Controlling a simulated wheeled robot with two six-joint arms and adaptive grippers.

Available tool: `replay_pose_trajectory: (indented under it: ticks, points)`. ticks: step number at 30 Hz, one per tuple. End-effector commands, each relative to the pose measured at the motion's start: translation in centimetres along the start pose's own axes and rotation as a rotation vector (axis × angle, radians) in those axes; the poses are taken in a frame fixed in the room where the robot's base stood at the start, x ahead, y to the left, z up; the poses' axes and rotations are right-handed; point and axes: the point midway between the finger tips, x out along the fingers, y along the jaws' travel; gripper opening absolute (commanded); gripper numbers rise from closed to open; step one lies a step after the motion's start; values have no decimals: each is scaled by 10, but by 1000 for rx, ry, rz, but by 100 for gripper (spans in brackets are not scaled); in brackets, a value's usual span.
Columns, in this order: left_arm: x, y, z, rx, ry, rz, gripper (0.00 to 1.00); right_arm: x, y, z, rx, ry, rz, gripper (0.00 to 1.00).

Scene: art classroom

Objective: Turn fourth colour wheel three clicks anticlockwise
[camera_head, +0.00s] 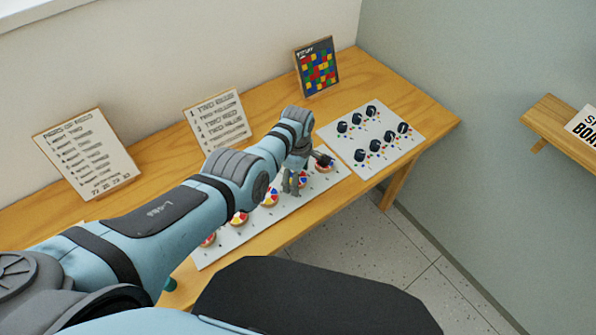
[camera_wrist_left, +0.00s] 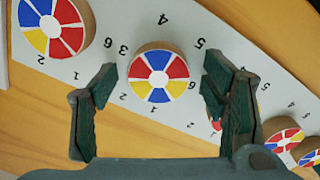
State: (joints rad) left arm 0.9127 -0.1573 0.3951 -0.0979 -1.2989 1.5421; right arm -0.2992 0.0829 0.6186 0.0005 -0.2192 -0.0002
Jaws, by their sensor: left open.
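A row of round wooden colour wheels with red, blue, yellow and white sectors is fixed on a white board (camera_head: 243,240) on the table. The fourth visible wheel from the near left (camera_head: 301,182) is partly hidden by my left gripper (camera_head: 295,186). In the left wrist view, one colour wheel (camera_wrist_left: 156,73) lies between the spread fingertips of the left gripper (camera_wrist_left: 158,68), with gaps on both sides. The gripper is open and empty. Small printed digits surround the wheel. My right gripper is not in view.
Neighbouring wheels stand close by, one at left (camera_wrist_left: 57,22) and one at right (camera_wrist_left: 283,138) in the wrist view. A panel of black knobs (camera_head: 396,153) lies farther right. Framed lists (camera_head: 87,152) and a colour grid (camera_head: 317,66) stand behind.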

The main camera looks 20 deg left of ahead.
Motion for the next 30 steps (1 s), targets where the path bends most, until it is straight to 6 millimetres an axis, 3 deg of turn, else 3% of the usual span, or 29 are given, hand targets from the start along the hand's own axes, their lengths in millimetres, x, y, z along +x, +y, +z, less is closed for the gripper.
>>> replay_pose_trajectory:
  ticks: [7, 12, 16, 20, 30]
  points:
    - [-28, 1, 1, -1, -1, 6, 68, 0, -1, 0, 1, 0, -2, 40]
    - [-80, 0, 1, 0, 0, 4, 68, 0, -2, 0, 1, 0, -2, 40]
    - [-107, 0, 1, 0, 0, 1, 68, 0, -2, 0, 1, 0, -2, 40]
    - [-118, -1, 1, 0, -1, -1, 68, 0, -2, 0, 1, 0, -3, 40]
    - [-118, -1, 1, 0, -1, -2, 68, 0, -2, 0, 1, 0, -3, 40]
